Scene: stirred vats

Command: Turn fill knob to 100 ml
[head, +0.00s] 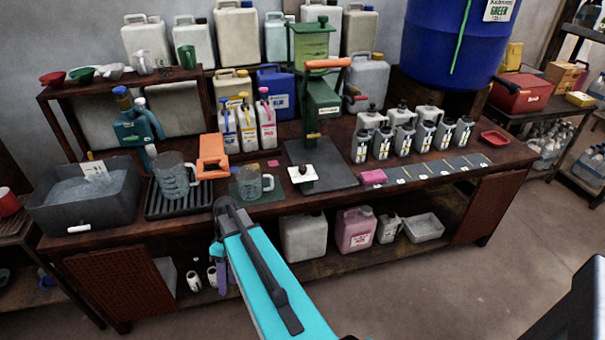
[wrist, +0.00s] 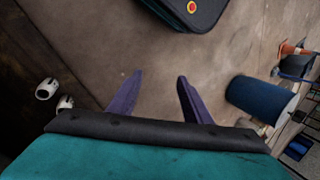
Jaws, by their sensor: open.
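A green filling machine (head: 321,100) with a hopper on top and an orange lever (head: 328,63) stands at the middle of the bench. A small red-tipped part (head: 357,97) sticks out on its right side. A teal dispenser (head: 133,125) with a dark blue top stands at the left. I cannot tell which part is the fill knob, and no 100 ml mark is readable. My gripper is open and empty in the wrist view (wrist: 157,92), with two purple fingers apart. In the head view it is mostly hidden by my teal arm, low in front of the bench, away from both devices.
A measuring jug (head: 173,175) stands on a black rack and another (head: 250,182) on a dark mat. A grey water basin (head: 85,196) is at the left. Several grey bottles (head: 424,136) stand on the right. Open floor (head: 440,285) lies in front.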

